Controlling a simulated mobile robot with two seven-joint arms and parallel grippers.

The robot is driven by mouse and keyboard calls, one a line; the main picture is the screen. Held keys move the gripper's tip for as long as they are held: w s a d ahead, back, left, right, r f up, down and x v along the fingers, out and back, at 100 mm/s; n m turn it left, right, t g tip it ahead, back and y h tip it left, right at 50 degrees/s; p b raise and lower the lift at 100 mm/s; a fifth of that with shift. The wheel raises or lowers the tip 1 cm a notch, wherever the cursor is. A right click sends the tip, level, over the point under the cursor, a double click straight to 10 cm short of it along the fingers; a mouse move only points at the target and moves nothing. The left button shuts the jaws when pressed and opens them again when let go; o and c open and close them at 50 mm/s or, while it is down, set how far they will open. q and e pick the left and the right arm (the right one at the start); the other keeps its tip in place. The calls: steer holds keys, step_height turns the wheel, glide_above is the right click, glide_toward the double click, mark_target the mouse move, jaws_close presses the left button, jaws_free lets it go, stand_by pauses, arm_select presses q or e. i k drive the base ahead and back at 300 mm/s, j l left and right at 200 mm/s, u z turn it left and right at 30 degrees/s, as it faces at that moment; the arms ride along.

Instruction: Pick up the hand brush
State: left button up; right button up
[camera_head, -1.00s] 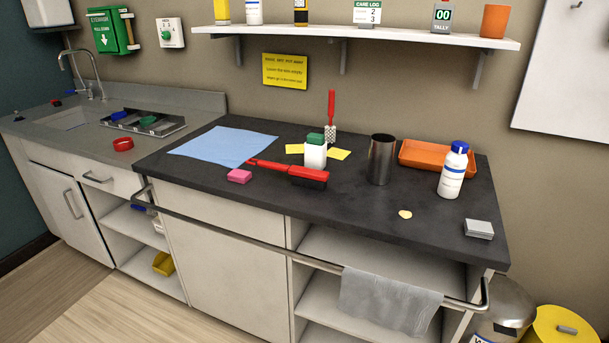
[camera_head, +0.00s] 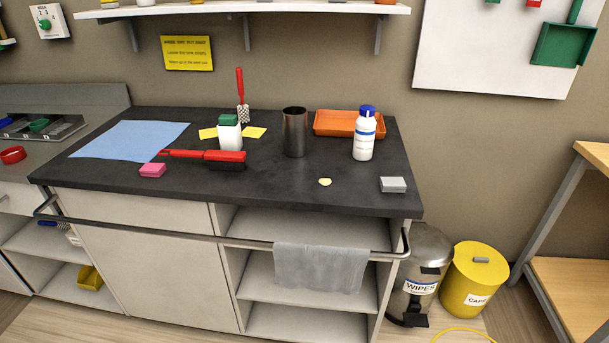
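The hand brush (camera_head: 222,156) is red with dark bristles. It lies on the dark worktop (camera_head: 280,190), left of the middle, with its long red handle pointing left toward a blue cloth. Its head is just in front of a white bottle with a green cap (camera_head: 229,133). Neither of my grippers shows in the view.
A pink block (camera_head: 152,170) lies in front of the brush handle. A metal cup (camera_head: 294,132), an orange tray (camera_head: 340,123) and a white bottle with a blue cap (camera_head: 364,136) stand to the right. A rail (camera_head: 180,234) with a grey towel (camera_head: 320,268) runs along the front.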

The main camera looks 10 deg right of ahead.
mark_target(231, 161)
steer(key=j+z, duration=0.1)
steer(key=z, duration=0.3)
steer(key=j+z, duration=0.15)
steer(key=z, duration=0.3)
steer(key=i+j+z, duration=0.1)
steer(key=z, duration=0.3)
steer(key=j+z, duration=0.3)
steer(key=k+j+z, duration=0.25)
steer(key=j, duration=0.2)
steer(key=j+z, duration=0.15)
steer(key=j, duration=0.25)
steer(key=k+j+z, duration=0.15)
steer(key=j, duration=0.2)
